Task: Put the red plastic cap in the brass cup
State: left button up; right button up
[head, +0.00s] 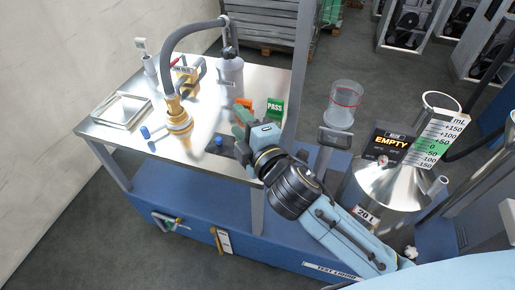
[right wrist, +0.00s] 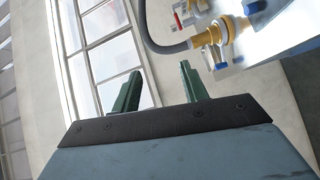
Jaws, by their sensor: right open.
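I cannot clearly make out a red plastic cap. A small red piece (head: 174,62) shows near the brass fittings at the back of the steel table, and a red piece also shows in the right wrist view (right wrist: 179,20); I cannot tell what it is. A brass fitting (head: 178,122) stands on the table under a dark hose; I cannot tell whether it is the brass cup. My right gripper (head: 240,119) is open and empty over the table's right part. Its green fingers also show apart in the right wrist view (right wrist: 158,85). My left gripper is not in view.
A steel 20 L vessel (head: 385,195) stands right.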

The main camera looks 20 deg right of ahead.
jog(key=s+a+r+n+g+y, duration=0.2)
jog(key=a+r+n+y, duration=0.95)
jog(key=n, duration=0.75)
jog(key=s+a+f+n+g+y, duration=0.2)
jog(key=s+a+n+g+y, duration=0.3)
jog(key=n+g, duration=0.8)
notch_tip(320, 180, down, 7)
jog(key=n+g+h, duration=0.2)
jog(key=n+h, duration=0.4)
jog(key=n, duration=0.8)
jog(key=w+d+f+n+t+h, duration=0.1)
jog(key=w+d+f+n+h, duration=0.15)
jog(key=w+d+h, duration=0.4)
jog(key=w+d+f+n+t+h, duration=0.1)
jog(key=d+f+n+h, duration=0.2)
jog(key=d, duration=0.6)
jog(key=w+d+f+n+t+h, duration=0.1)
jog(key=w+d+n+h, duration=0.3)
jog(key=d, duration=0.3)
jog(key=x, duration=0.4)
jog(key=d+x, duration=0.1)
jog(key=x, duration=0.1)
jog(key=shift+f, duration=0.5)
jog(key=shift+p+x, duration=0.4)
jog(key=shift+x, duration=2.75)
jog(key=shift+s+d, duration=0.1)
jog(key=shift+s, duration=0.1)
grip_shut()
